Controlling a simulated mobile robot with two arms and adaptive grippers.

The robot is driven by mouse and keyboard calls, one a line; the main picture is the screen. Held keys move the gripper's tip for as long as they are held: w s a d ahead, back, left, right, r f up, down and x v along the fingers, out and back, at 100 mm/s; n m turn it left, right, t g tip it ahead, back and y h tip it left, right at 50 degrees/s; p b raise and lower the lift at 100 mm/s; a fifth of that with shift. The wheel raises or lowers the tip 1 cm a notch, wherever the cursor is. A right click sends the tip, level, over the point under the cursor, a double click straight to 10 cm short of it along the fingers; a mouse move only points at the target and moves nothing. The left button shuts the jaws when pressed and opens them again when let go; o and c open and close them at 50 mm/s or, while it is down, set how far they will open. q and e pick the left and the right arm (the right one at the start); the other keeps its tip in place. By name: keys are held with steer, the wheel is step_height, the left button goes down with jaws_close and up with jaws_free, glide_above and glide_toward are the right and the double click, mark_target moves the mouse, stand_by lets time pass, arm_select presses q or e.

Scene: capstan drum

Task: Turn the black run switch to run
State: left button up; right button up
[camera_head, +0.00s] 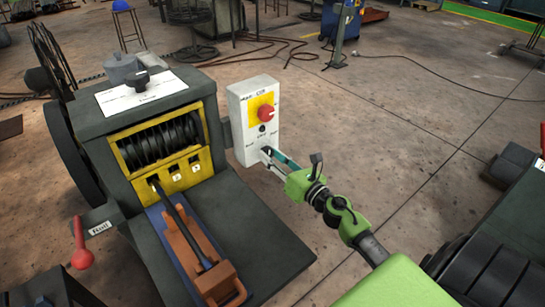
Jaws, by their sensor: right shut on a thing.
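A white control box (238,112) stands at the right side of the dark drum machine. It has a red knob (265,112) on a yellow plate and a small black round part (262,128) below it. My right gripper (268,153) reaches in from the lower right to the lower front of the box. Its fingers are shut on the black run switch (267,150), which they mostly hide. I cannot read which way the switch points. My left gripper is not in view.
The machine (92,123) has a black knob on top (137,80), a yellow-framed drum opening (160,145) and a red-knobbed lever (81,256) at left. An orange-brown part (200,262) lies on a blue rail. Floor right of the box is mostly clear.

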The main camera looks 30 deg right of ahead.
steer(key=m+p, duration=0.1)
steer(key=m, duration=0.4)
steer(key=shift+d+m+p, duration=0.1)
steer(key=shift+m+p, duration=0.4)
steer(key=shift+m, duration=1.4)
steer(key=o, duration=1.1)
steer(key=s, duration=0.8)
steer(key=s+d, duration=0.1)
steer(key=s, duration=0.3)
steer(key=shift+f, duration=0.15)
